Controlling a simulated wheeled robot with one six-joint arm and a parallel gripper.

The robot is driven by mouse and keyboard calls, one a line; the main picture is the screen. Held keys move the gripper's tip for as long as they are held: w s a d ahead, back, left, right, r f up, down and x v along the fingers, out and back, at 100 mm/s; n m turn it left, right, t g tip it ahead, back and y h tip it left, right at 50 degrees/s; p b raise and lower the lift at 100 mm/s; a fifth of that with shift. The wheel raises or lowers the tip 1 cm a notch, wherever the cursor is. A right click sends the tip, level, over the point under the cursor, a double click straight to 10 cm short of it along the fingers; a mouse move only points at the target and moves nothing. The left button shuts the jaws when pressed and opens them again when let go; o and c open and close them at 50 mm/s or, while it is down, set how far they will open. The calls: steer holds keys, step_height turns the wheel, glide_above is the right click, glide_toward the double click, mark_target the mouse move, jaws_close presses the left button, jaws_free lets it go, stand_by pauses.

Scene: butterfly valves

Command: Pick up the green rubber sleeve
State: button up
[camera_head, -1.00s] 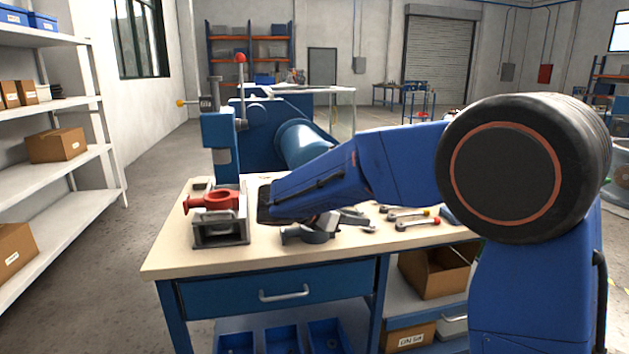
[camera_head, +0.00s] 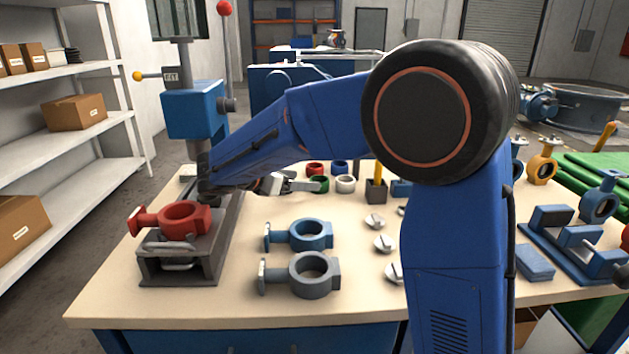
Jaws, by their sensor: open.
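The green rubber sleeve (camera_head: 321,185) is a small ring on the workbench, in a cluster with a red ring (camera_head: 315,168), a blue ring (camera_head: 339,167) and a white ring (camera_head: 345,184). It stands at the front left of the cluster, partly hidden by my gripper. My gripper (camera_head: 309,186) is open, at the end of my blue arm, with its grey fingers pointing right at the green sleeve's left side. I cannot tell whether the fingers touch or surround it.
A red valve body (camera_head: 180,220) sits on a grey fixture under a blue press (camera_head: 193,112). Blue (camera_head: 311,236) and grey (camera_head: 315,275) valve bodies lie in front. Metal discs (camera_head: 375,221) and a dark block (camera_head: 376,192) stand right of the rings. The bench's front left (camera_head: 110,305) is clear.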

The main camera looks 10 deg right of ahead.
mark_target(325, 181)
steer(key=shift+w+d+f, duration=0.15)
steer(key=shift+w+d, duration=0.2)
steer(key=shift+w, duration=0.1)
steer(key=shift+w+d+f, duration=0.25)
steer(key=shift+w+d, duration=0.1)
steer(key=x, duration=0.5)
steer(key=shift+d+r, duration=0.1)
steer(key=shift+s, duration=0.1)
steer(key=c, duration=1.1)
